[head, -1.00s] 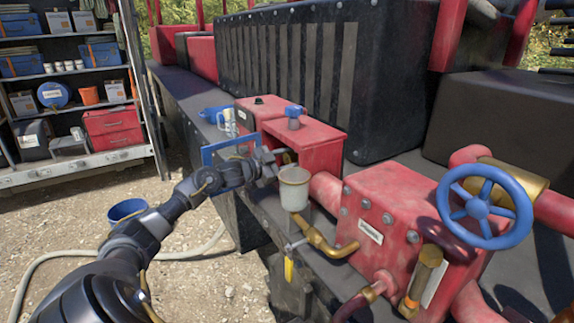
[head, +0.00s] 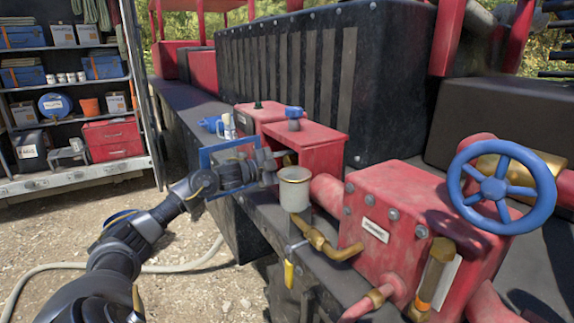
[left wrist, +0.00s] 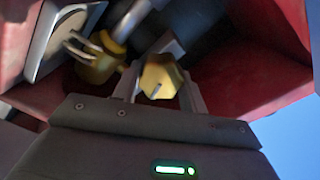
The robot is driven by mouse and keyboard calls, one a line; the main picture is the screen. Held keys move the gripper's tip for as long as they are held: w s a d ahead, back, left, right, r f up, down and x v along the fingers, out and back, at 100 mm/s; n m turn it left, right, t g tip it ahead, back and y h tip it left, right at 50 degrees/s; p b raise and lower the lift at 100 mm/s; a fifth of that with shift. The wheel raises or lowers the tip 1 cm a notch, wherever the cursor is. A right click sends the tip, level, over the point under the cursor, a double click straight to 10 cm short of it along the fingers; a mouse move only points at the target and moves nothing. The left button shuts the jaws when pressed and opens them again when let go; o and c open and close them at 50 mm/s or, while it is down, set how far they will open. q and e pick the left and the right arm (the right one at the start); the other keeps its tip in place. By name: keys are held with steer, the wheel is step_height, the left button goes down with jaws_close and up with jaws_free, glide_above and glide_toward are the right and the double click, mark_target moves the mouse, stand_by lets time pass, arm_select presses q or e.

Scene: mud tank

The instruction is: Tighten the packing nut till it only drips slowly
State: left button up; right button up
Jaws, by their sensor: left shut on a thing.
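In the left wrist view, a brass nut (left wrist: 158,77) sits between the two pale fingers of my left gripper (left wrist: 160,92), which is shut on it. I take it for the packing nut. A second brass fitting (left wrist: 98,60) with a metal fork-like piece stands just left of it, blurred. In the head view, my left gripper (head: 268,165) reaches to the open side of the red housing (head: 318,148), which hides the nut. A pale cup (head: 294,186) stands right beside the gripper. I cannot make out any drip. My right gripper is not in view.
A red pump block (head: 395,210) with a blue handwheel (head: 502,188) stands at the right. A brass elbow (head: 330,245) and a yellow-handled valve (head: 289,272) sit below the cup. A hose (head: 150,268) lies on the gravel; a stocked shelf (head: 75,95) is at the left.

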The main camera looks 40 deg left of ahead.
arm_select(q)
steer(key=o, duration=1)
steer(key=shift+s+a+f+b, duration=0.15)
steer(key=shift+s+b, duration=0.15)
steer(key=shift+s, duration=0.05)
steer(key=shift+b+v, duration=1.75)
steer(key=shift+v, duration=1.6)
steer(key=shift+s, duration=0.1)
